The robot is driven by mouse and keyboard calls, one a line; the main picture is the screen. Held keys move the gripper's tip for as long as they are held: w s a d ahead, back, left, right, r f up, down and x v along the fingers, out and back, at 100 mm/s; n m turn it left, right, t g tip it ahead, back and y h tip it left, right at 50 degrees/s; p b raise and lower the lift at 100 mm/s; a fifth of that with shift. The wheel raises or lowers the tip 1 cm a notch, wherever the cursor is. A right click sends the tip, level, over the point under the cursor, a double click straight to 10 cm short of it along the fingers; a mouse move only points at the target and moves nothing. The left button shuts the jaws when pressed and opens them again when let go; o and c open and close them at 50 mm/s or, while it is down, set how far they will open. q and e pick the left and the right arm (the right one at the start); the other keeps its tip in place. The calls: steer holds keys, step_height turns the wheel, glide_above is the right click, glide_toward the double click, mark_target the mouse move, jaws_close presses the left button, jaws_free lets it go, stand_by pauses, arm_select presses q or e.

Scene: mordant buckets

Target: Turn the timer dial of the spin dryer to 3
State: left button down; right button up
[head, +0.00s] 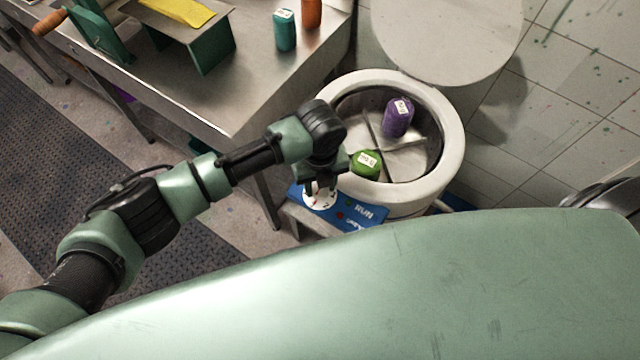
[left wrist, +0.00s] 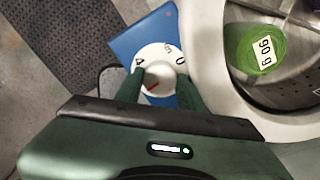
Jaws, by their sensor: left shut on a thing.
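The spin dryer (head: 452,150) is a white round tub with its lid open. On its blue control panel (head: 366,213) at the front sits the white timer dial (head: 320,201). In the left wrist view the dial (left wrist: 157,56) shows the figures 4 at left and 0 at right, with another figure between them partly turned away. A red mark shows on its near side; the number it points to is hidden. My left gripper (head: 320,188) reaches down over the dial, its two green fingers (left wrist: 159,88) closed on either side of the knob. My right gripper is out of view.
A purple bundle (head: 398,117) and a green bundle (head: 366,164) lie inside the tub's compartments. A steel table (head: 237,97) with teal (head: 285,31) and orange (head: 311,12) containers stands at upper left. A dark mat (head: 70,170) covers the floor at left.

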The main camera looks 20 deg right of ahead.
arm_select(q)
steer(key=shift+r+m, duration=0.1)
steer(key=shift+m, duration=0.4)
steer(key=c, duration=1.1)
jaws_free()
steer(key=shift+c, duration=0.2)
step_height(320, 180, up, 8)
steer(key=shift+f+b, duration=0.1)
steer(key=shift+b, duration=0.85)
